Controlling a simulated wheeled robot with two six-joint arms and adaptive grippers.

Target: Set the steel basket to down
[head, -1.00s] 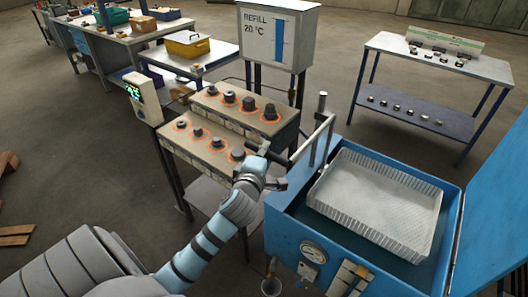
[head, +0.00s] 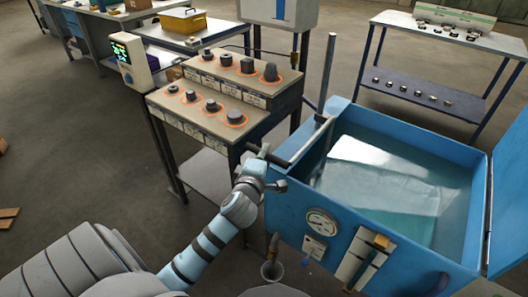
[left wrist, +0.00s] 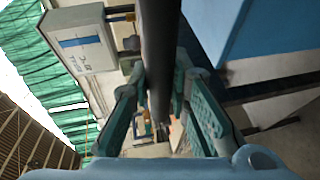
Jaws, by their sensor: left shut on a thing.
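The steel basket (head: 372,200) shows as a pale, blurred shape under the water in the blue tank (head: 460,150). Its edges are hard to make out. A lever with a dark handle bar (head: 306,143) sticks out over the tank's left wall, beside an upright steel post (head: 328,75). My left gripper (head: 266,157) is shut on the dark handle bar at its outer end. In the left wrist view the dark bar (left wrist: 158,60) runs between the two fingers of my left gripper (left wrist: 157,95). My right gripper is in neither view.
A stepped bench (head: 180,95) with several dark billets in orange rings stands left of the tank. The tank's lid (head: 510,190) stands open at right. A gauge (head: 321,222) is on the tank's front.

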